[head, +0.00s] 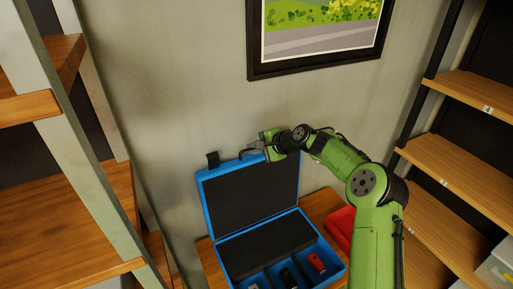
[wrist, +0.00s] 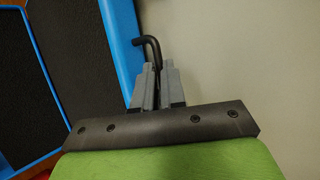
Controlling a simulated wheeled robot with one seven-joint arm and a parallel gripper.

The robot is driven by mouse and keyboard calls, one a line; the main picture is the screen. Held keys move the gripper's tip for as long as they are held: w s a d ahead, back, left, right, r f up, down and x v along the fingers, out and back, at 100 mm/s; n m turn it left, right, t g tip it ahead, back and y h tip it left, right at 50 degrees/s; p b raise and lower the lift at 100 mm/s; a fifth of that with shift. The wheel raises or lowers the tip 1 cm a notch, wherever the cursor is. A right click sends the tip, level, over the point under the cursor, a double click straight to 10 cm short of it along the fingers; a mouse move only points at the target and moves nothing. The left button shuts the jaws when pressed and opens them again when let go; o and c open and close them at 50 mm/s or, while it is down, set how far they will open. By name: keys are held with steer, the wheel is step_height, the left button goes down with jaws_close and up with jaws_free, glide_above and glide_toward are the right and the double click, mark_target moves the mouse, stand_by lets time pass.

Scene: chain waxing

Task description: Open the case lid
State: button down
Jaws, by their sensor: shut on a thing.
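The blue case (head: 285,248) stands on a wooden table against the wall. Its lid (head: 248,195) is raised, close to upright, with dark foam inside. My gripper (head: 256,148) is at the lid's top edge. In the wrist view my gripper (wrist: 150,75) is shut on a dark bent handle (wrist: 151,47) beside the blue lid rim (wrist: 125,45). Red and dark items sit in the foam slots at the case's front.
A red bin (head: 341,228) stands on the table (head: 318,206) right of the case, partly behind my arm. Wooden shelves stand at left (head: 60,200) and right (head: 455,165). A framed picture (head: 320,35) hangs on the wall above.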

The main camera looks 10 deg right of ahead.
steer(key=shift+w+a+r, duration=0.1)
steer(key=shift+r, duration=0.45)
steer(key=c, duration=1.3)
jaws_free()
steer(key=shift+c, duration=0.2)
steer(key=shift+o, duration=0.7)
steer(key=shift+s+f, duration=0.15)
steer(key=shift+s, duration=0.1)
